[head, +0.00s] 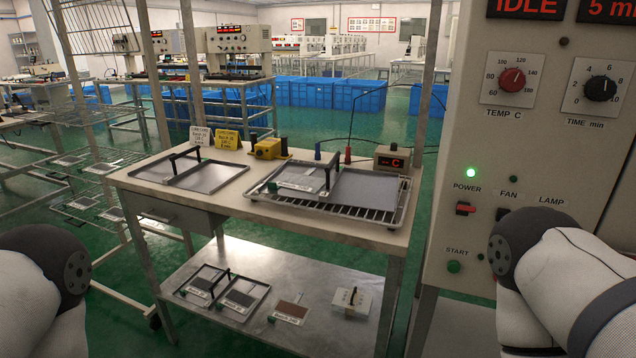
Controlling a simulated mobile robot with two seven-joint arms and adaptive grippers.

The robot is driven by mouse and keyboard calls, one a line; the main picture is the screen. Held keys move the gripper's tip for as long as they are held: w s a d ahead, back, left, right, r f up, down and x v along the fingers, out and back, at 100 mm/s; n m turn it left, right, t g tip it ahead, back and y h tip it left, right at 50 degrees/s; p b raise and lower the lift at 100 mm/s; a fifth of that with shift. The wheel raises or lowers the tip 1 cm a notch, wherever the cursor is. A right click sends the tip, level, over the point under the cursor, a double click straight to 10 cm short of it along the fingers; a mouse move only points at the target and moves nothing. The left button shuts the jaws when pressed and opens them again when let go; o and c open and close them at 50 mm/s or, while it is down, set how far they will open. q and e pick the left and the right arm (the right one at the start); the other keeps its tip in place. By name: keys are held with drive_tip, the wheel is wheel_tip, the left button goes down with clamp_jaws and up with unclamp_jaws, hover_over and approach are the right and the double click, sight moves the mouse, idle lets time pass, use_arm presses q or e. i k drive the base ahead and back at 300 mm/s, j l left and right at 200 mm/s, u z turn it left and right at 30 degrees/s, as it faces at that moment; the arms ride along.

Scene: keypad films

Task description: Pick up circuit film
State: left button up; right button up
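Several flat grey film-like sheets are in view, and their labels are too small to read. One light grey labelled sheet (302,177) lies at the left of the right-hand framed tray (398,212) on the workbench, beneath a black handle. Darker sheets (240,298) lie in small frames on the lower shelf. A brownish labelled sheet (291,309) lies to their right. I cannot tell which is the circuit film. Parts of my arms show at the lower left and right edges; neither gripper is in view.
The workbench (250,210) also holds a left framed tray (215,177), a yellow device (267,148) and a small red display box (393,157). A control cabinet (470,150) with knobs stands close on the right. A wire rack stands at left. Green floor shows between them.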

sight(306, 183)
drive_tip(key=i+j+z, duration=0.2)
drive_tip(key=j+z, duration=0.3)
drive_tip(key=j, duration=0.25)
drive_tip(key=j+z, duration=0.45)
drive_tip(key=j, duration=0.3)
drive_tip(key=j+z, duration=0.5)
drive_tip(key=j, duration=0.3)
